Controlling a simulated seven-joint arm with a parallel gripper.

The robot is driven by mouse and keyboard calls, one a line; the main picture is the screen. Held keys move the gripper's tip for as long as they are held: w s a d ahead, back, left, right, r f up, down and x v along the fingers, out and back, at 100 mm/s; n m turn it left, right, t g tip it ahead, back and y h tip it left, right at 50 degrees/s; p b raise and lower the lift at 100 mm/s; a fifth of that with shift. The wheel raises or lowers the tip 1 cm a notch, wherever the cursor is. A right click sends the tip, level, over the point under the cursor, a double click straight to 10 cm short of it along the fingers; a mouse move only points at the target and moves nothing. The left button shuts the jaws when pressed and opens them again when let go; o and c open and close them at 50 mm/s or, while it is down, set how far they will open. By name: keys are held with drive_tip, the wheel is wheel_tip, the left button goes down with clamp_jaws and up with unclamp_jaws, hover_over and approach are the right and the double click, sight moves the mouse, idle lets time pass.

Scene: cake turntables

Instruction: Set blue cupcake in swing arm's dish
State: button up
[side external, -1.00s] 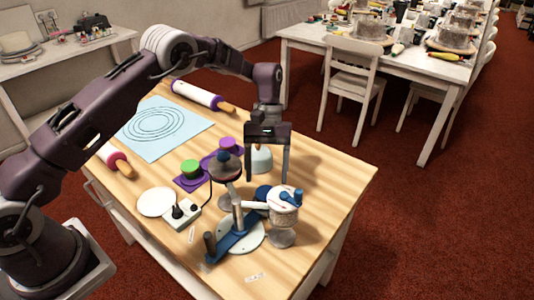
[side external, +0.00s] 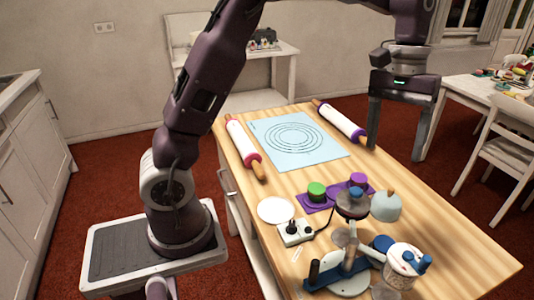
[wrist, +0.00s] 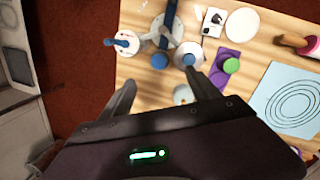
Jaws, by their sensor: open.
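The blue cupcake (side external: 382,243) appears to be the short blue round piece on the table; it also shows in the wrist view (wrist: 159,61). It stands beside the swing-arm stand, which has a blue base (side external: 335,274) and a grey post. A pale round dish-like piece (side external: 402,258) with a blue handle is at the arm's end, also in the wrist view (wrist: 122,43); its inside is hard to make out. My gripper (side external: 394,153) is open and empty, high above the table's right side. Its fingers (wrist: 161,80) point toward the blue cupcake in the wrist view.
A grey turntable with a small blue knob (side external: 353,204) and a pale dome (side external: 386,207) stand close by. Green (side external: 316,190) and purple (side external: 358,179) cupcakes sit on purple mats. A white plate (side external: 276,210), socket box (side external: 295,232), blue mat (side external: 297,145) and rolling pins lie left and behind.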

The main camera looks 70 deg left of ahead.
drive_tip(key=s+r+m+t, duration=0.25)
drive_tip(key=s+r, duration=0.35)
drive_tip(key=s, duration=0.6)
drive_tip(key=s+a+f+m+t+y, duration=0.2)
drive_tip(key=s+f+t, duration=0.1)
drive_tip(key=s, duration=1.1)
drive_tip(key=shift+f+t, duration=0.35)
drive_tip(key=shift+f, duration=0.2)
drive_tip(key=shift+s+a+m, duration=0.1)
drive_tip(key=shift+m, duration=0.15)
